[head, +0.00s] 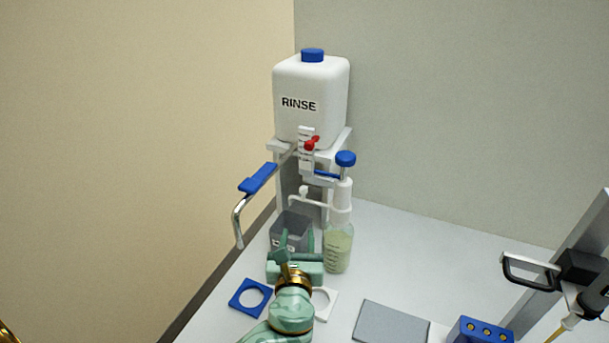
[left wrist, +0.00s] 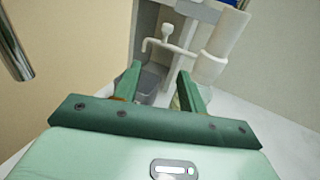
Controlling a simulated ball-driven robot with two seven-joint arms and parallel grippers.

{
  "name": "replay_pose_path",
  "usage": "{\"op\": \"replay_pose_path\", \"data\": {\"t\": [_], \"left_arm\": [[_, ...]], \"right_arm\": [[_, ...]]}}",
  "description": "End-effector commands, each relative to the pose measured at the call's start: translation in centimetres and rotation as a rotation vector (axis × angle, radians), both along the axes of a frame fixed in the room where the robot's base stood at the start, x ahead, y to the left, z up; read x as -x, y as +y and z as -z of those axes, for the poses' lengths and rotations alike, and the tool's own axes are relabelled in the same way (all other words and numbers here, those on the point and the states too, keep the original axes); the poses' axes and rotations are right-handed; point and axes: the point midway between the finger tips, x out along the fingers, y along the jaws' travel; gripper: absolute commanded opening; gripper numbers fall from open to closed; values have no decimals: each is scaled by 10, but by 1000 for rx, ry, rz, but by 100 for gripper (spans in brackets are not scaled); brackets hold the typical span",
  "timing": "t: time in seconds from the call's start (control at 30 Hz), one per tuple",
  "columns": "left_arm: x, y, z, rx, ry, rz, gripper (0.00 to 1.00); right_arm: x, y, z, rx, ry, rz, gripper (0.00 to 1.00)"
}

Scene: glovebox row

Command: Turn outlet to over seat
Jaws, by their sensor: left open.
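A bottle-top dispenser stands on a bottle of pale green liquid (head: 338,248), with a blue knob (head: 345,158) on top. Its thin white outlet (head: 316,202) points left over a grey bin (head: 290,230). The outlet also shows in the left wrist view (left wrist: 172,47), beyond my fingers. A blue plate with a round opening (head: 250,298) and a white one (head: 325,303), partly hidden by my arm, lie in front; which is the seat I cannot tell. My left gripper (head: 298,240) is open, its fingers apart and empty, in front of the bin and below the outlet. My right gripper is out of view.
A white RINSE tank (head: 311,98) stands on a raised support behind. Its bent metal spout (head: 238,222) with a blue lever (head: 258,178) reaches out left. A grey pad (head: 391,325), a blue block with holes (head: 480,330) and a stand (head: 565,265) are at right.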

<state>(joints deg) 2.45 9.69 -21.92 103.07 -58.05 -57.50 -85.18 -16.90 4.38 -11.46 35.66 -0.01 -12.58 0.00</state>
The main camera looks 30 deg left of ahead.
Motion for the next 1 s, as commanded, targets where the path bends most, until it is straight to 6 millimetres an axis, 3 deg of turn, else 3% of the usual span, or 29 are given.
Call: {"op": "replay_pose_path", "data": {"t": [0.1,0.27,0.43,0.7,1.0], "left_arm": [[-4,-10,-19,-18,-26,-14,41],[-26,1,-20,-24,-27,-17,41],[-65,20,-18,-24,-26,-16,41],[-122,47,-16,-21,-23,-15,41],[-146,59,-18,-19,-23,-14,41]], "right_arm": [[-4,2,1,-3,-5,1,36],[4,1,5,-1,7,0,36],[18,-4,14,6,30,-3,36],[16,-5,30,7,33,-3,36],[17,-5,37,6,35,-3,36]]}}
